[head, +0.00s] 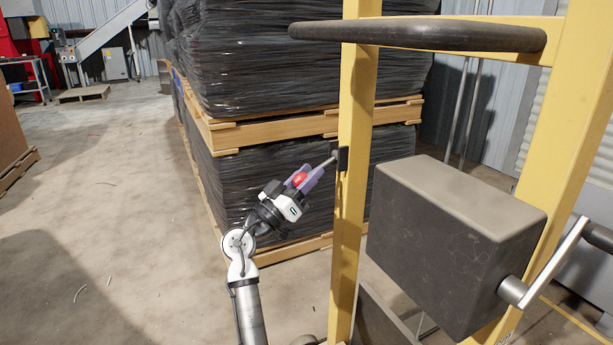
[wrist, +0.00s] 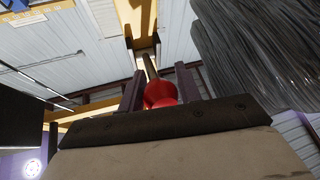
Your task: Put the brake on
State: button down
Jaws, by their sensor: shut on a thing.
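The brake lever is a thin grey rod (head: 323,164) with a red knob (head: 299,179). It comes out of a small dark bracket (head: 342,158) on the left yellow post. The rod slopes down to the left from the bracket. My gripper (head: 309,173), with purple fingers, is shut on the red knob. In the wrist view the red knob (wrist: 160,93) sits between the two fingers, and the rod (wrist: 150,66) runs away from it. Part of the knob is hidden by my gripper's body.
The yellow frame (head: 353,110) carries a black padded bar (head: 415,35), a dark box (head: 450,240) and a crank handle (head: 555,262). Black-wrapped stacks on pallets (head: 275,180) stand close behind my gripper. The floor at left (head: 110,215) is mostly clear.

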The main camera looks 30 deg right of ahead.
jog(key=shift+d+f, duration=0.2)
jog(key=shift+d, duration=0.05)
jog(key=c, duration=1)
grip_release()
jog(key=shift+r, duration=0.1)
jog(key=shift+a+r, duration=0.1)
jog(key=shift+r, duration=0.4)
notch_tip(320, 180, up, 19)
jog(key=p, duration=0.4)
